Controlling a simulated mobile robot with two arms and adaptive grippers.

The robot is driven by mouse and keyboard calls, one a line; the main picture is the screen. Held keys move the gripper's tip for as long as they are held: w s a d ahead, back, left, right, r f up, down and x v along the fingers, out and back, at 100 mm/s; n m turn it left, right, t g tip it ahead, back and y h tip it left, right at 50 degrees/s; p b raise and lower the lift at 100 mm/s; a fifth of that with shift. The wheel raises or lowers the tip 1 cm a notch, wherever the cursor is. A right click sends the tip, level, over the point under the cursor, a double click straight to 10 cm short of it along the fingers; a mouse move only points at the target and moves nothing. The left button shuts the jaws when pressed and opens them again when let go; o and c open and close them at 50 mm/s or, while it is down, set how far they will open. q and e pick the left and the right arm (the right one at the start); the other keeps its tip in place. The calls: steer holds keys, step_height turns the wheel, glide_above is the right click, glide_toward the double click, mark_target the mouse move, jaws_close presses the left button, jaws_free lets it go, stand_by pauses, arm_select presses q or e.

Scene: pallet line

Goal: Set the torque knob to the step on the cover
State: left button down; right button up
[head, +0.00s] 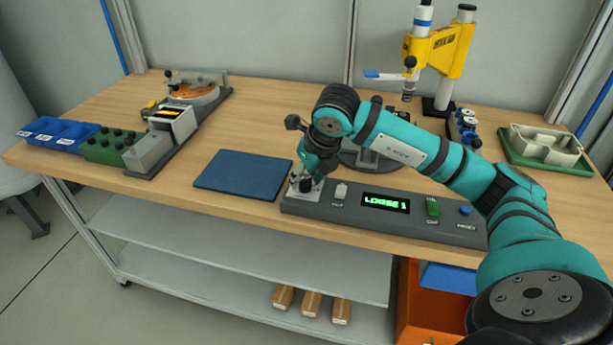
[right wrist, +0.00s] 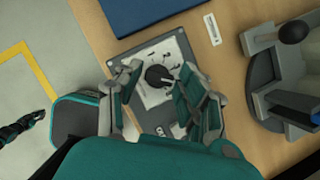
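The black torque knob (head: 306,184) sits on a pale marked plate at the left end of the grey control panel (head: 335,209). The knob also shows in the right wrist view (right wrist: 158,76). My right gripper (head: 308,168) is over it, fingers pointing down. In the right wrist view the fingers of that gripper (right wrist: 160,90) are spread on both sides of the knob, with visible gaps. The green display (head: 385,202) reads "LOOSE 1". The plate's marks are too small to read. I cannot pick out the cover. My left gripper is not in the head view.
A green switch (head: 432,207) and a blue button (head: 465,211) are on the panel's right part. A blue mat (head: 243,175) lies left of the panel. A yellow press (head: 440,55) stands behind. A green tray (head: 515,157) with a pale housing (head: 545,139) is at right.

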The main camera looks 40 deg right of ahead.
steer(key=shift+o, duration=1)
steer(key=v, duration=1.2)
